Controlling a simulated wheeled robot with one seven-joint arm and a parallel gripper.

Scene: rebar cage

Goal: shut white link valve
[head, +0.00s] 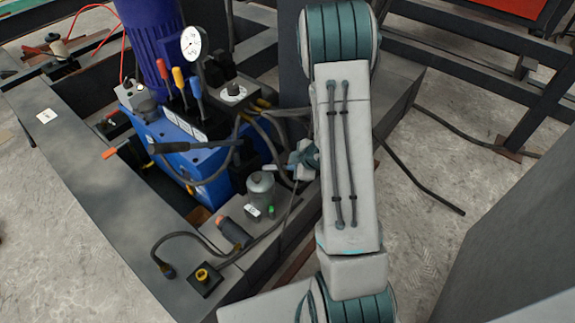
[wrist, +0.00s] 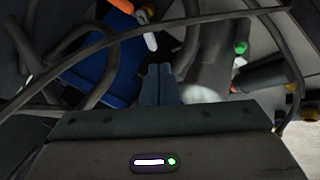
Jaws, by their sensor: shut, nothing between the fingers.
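My gripper (head: 303,160) shows at the left edge of my forearm in the head view, beside the grey canister and the blue pump unit. In the wrist view my gripper (wrist: 157,72) has its two fingers together, with nothing between them. A small white handle-like piece (wrist: 150,40) lies just beyond the fingertips in the wrist view, apart from them. I cannot tell for sure that it is the white link valve. My arm hides part of this area.
The blue pump unit (head: 180,140) carries red, yellow and blue levers and a gauge (head: 193,42). A grey canister (head: 260,184) stands close to my gripper. Black hoses (head: 205,238) curve around it, and several cross the wrist view. A dark frame beam (head: 85,190) runs along the left.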

